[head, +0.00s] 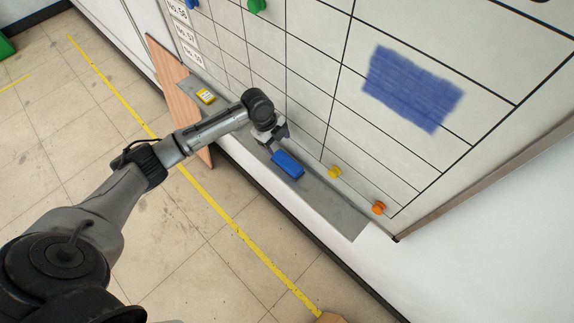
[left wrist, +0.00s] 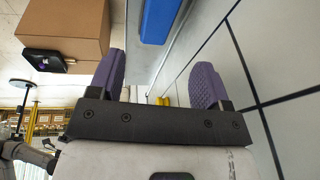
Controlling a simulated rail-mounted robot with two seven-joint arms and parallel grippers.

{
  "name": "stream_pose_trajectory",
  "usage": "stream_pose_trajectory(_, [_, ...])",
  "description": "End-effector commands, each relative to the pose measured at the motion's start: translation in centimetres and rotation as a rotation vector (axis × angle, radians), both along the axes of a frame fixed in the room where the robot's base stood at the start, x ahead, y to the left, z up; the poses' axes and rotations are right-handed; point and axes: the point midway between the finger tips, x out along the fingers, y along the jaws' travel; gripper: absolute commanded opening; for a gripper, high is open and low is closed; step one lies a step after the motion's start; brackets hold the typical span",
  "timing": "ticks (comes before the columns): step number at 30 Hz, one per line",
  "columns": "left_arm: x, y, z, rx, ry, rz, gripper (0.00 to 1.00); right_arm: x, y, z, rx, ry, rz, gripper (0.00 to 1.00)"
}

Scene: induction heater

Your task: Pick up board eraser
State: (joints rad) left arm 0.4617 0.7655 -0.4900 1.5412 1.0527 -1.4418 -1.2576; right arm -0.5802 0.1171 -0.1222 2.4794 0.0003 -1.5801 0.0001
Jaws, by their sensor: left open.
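The blue board eraser (head: 288,163) lies on the grey ledge (head: 335,215) along the bottom of the whiteboard (head: 330,60). In the left wrist view the blue eraser (left wrist: 158,20) shows at the top, beyond the fingertips and between their lines, cut off by the frame edge. My left gripper (head: 272,143) is close beside the eraser's upper-left end in the head view. Its two purple fingers are apart with nothing between them in the left wrist view (left wrist: 158,78). My right gripper is not in view.
A yellow-labelled item (head: 206,96) lies farther along the ledge. Yellow (head: 334,172) and orange (head: 378,208) magnets sit low on the board, below a blue scribbled patch (head: 410,88). A brown panel (head: 178,90) leans by the wall. A cardboard box (left wrist: 65,30) shows in the left wrist view.

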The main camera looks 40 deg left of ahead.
Motion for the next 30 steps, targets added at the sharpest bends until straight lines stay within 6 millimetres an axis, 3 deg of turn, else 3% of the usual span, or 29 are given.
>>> stream_pose_trajectory(9, [0.8, -1.3, -5.1, -0.002, 0.002, -0.001, 0.71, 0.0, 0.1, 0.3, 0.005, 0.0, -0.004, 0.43])
stream_pose_trajectory(20, [1.1, -1.9, -7.3, -0.001, 0.0, -0.002, 0.71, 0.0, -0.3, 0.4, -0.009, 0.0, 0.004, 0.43])
stream_pose_trajectory(30, [1.5, -2.7, -11.3, -0.001, 0.001, -0.001, 0.71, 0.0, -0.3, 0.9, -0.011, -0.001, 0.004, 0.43])
